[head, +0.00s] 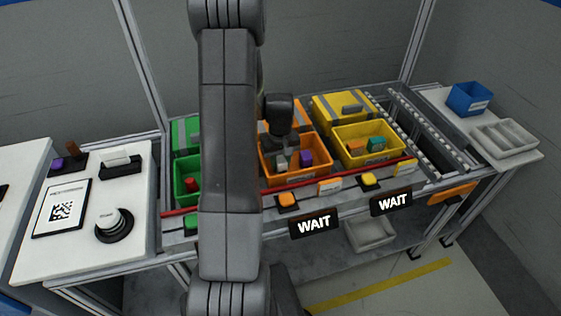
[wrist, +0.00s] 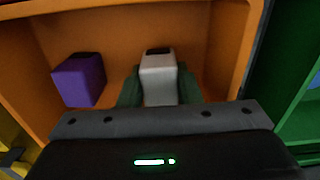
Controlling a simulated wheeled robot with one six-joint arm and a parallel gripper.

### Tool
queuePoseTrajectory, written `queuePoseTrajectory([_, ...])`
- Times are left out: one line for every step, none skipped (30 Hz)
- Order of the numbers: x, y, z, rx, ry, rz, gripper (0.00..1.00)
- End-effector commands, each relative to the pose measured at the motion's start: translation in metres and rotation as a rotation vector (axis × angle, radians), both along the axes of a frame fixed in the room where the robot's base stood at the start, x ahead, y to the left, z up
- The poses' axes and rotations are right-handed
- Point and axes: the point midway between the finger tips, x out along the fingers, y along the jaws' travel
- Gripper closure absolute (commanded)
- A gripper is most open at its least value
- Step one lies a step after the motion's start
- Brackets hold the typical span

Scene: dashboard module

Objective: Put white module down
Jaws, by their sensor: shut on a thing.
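The white module (wrist: 158,78) is a pale block with a dark top. It is between the green fingers of my gripper (wrist: 158,88) in the wrist view, and my gripper is shut on it. They are inside the orange bin (wrist: 115,25). In the head view the orange bin (head: 296,179) stands in the middle of the bench, and the module (head: 281,161) shows small below my gripper. A purple block (wrist: 80,79) stands in the same bin, apart from the module; it also shows in the head view (head: 305,157). Whether the module touches the bin floor I cannot tell.
A green bin (head: 181,190) with a red block stands left, partly hidden by my arm. A yellow bin (head: 368,156) holding orange and teal blocks stands right. A red bar (head: 350,171) runs along the front. Two signs (head: 314,223) read WAIT.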

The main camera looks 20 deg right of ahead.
Motion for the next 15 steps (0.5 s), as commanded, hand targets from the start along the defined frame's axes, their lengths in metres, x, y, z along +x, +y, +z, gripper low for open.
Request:
queuePoseTrajectory([0.0001, 0.0, -0.0035, 0.0, 0.0, 0.0, 0.93])
queuePoseTrajectory([0.0001, 0.0, -0.0045, 0.0, 0.0, 0.0, 0.93])
queuePoseTrajectory([0.0001, -0.0001, -0.0036, 0.0, 0.0, 0.0, 0.66])
queuePoseTrajectory([0.0001, -0.0001, -0.003, 0.0, 0.0, 0.0, 0.6])
queuePoseTrajectory([0.0001, 0.0, -0.003, 0.0, 0.0, 0.0, 0.54])
queuePoseTrajectory([0.0001, 0.0, -0.0029, 0.0, 0.0, 0.0, 0.48])
queuePoseTrajectory([0.0001, 0.0, -0.0029, 0.0, 0.0, 0.0, 0.48])
queuePoseTrajectory([0.0001, 0.0, -0.0029, 0.0, 0.0, 0.0, 0.48])
queuePoseTrajectory([0.0001, 0.0, -0.0029, 0.0, 0.0, 0.0, 0.48])
queuePoseTrajectory([0.0001, 0.0, -0.0029, 0.0, 0.0, 0.0, 0.48])
queuePoseTrajectory([0.0, 0.0, -0.0029, 0.0, 0.0, 0.0, 0.48])
queuePoseTrajectory([0.0001, 0.0, -0.0028, 0.0, 0.0, 0.0, 0.48])
queuePoseTrajectory([0.0001, 0.0, -0.0028, 0.0, 0.0, 0.0, 0.48])
queuePoseTrajectory([0.0001, 0.0, -0.0028, 0.0, 0.0, 0.0, 0.48])
queuePoseTrajectory([0.0001, 0.0, -0.0027, 0.0, 0.0, 0.0, 0.48])
